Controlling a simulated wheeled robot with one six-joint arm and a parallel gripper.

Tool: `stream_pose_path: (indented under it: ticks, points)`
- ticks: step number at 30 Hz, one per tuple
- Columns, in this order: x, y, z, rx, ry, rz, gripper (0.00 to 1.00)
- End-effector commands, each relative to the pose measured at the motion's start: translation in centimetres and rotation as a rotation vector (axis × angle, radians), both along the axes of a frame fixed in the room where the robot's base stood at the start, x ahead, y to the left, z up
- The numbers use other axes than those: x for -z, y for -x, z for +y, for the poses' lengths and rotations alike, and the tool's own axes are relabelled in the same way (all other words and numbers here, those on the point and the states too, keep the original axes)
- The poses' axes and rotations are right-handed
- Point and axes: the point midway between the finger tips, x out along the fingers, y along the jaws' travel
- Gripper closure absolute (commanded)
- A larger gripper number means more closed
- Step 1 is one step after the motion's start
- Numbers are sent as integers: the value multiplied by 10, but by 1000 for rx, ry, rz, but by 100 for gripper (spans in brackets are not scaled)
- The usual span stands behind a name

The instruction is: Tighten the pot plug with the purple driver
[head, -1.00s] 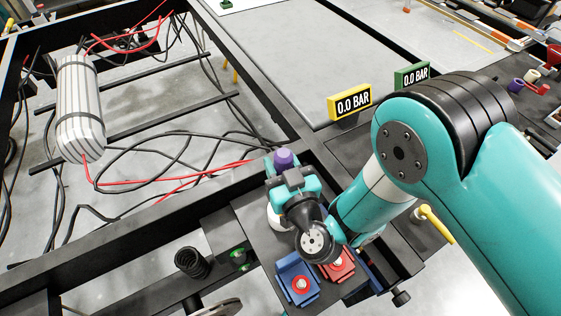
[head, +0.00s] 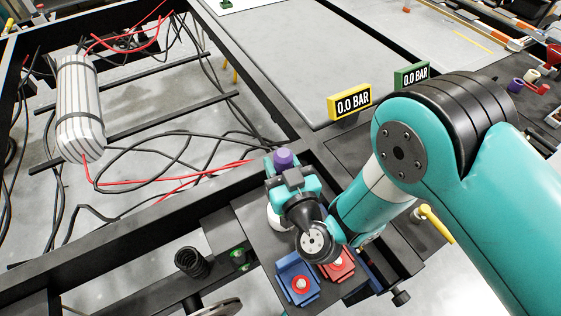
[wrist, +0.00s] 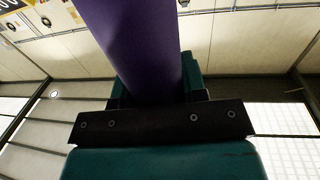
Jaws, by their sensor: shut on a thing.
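My gripper (head: 284,172) is shut on the purple driver (head: 284,156), whose purple top shows above the jaws in the head view. In the wrist view the purple driver (wrist: 128,45) runs up from between the jaws and fills the middle of the picture. The driver's lower end is hidden by my gripper and wrist. A white rounded part (head: 274,216) shows just below my gripper; I cannot tell if it is the pot or whether the driver touches the plug. The pot plug itself cannot be made out.
Blue (head: 297,281) and red (head: 339,264) blocks sit close below my wrist. A yellow "0.0 BAR" display (head: 349,102) and a green one (head: 411,76) stand behind. Black frame rails, loose cables and a striped tank (head: 80,108) lie to the left.

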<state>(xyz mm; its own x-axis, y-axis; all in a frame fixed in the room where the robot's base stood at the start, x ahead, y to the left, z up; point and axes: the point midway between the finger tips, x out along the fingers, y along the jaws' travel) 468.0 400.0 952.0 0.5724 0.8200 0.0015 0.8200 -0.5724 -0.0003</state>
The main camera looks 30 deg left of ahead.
Motion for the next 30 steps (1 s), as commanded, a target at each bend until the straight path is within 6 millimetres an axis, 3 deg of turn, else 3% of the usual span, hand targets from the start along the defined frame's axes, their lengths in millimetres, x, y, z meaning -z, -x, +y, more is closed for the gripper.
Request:
stream_pose_path:
  ticks: [30]
  points:
    - [-52,0,0,0,-1,-1,100]
